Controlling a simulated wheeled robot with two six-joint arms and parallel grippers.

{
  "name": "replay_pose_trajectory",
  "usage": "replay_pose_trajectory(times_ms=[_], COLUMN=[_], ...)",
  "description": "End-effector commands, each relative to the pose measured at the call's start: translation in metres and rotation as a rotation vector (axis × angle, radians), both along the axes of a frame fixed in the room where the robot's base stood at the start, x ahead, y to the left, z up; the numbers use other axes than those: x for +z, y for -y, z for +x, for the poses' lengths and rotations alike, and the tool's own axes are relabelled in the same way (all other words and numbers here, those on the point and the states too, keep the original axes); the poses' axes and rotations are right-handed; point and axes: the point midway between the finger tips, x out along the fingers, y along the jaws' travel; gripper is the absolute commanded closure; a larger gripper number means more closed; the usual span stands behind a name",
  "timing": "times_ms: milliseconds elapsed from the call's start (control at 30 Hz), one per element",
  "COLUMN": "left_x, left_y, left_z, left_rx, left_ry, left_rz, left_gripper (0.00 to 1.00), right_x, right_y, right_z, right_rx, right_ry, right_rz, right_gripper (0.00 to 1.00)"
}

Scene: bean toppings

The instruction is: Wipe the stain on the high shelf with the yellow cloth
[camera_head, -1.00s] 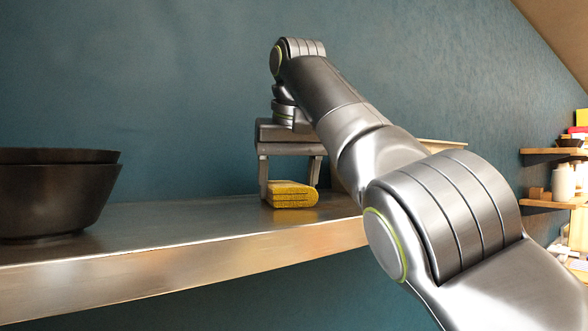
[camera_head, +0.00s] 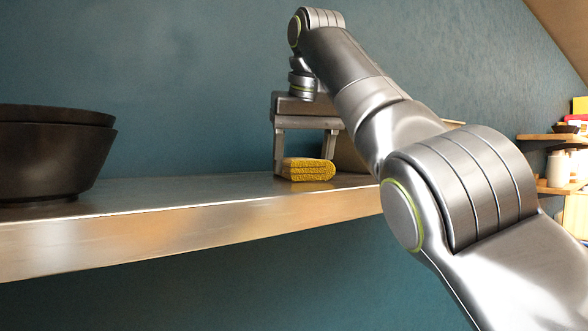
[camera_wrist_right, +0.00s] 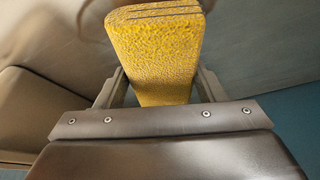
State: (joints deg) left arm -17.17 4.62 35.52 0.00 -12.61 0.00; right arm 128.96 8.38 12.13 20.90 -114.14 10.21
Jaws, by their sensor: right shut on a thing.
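The folded yellow cloth (camera_head: 306,170) lies at the top of the high shelf (camera_head: 190,194), near its right end in the head view. My right gripper (camera_head: 304,160) points down from above, with one finger on each side of the cloth. In the right wrist view the yellow cloth (camera_wrist_right: 155,55) stands out between the fingers of my right gripper (camera_wrist_right: 158,88), which is shut on it. My left gripper is out of view.
Dark stacked bowls (camera_head: 50,155) stand on the shelf at the left. The shelf between them and the cloth is clear. A light brown box (camera_head: 350,155) is partly hidden behind my right arm. More wooden shelves (camera_head: 552,188) with small items are at the far right.

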Motion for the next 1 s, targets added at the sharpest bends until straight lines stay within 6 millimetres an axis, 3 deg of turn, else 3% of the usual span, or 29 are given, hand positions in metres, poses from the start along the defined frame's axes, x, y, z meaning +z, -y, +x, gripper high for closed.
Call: replay_pose_trajectory(times_ms=[33, 200, 500, 1000], left_x=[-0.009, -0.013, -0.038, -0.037], left_y=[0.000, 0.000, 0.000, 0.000], left_z=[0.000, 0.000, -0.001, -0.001], left_rx=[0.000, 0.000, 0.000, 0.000], left_ry=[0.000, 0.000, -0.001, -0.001], left_rz=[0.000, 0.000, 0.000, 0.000], left_gripper=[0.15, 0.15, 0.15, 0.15], right_x=[-0.009, -0.006, -0.006, 0.002], right_y=[0.003, 0.006, 0.019, 0.022], right_z=[-0.003, -0.008, -0.028, -0.033], right_rx=[-0.002, -0.002, -0.003, -0.002], right_ry=[-0.014, -0.018, -0.017, -0.011], right_rz=[-0.003, -0.004, -0.003, -0.002], right_gripper=[0.60, 0.60, 0.60, 0.60])
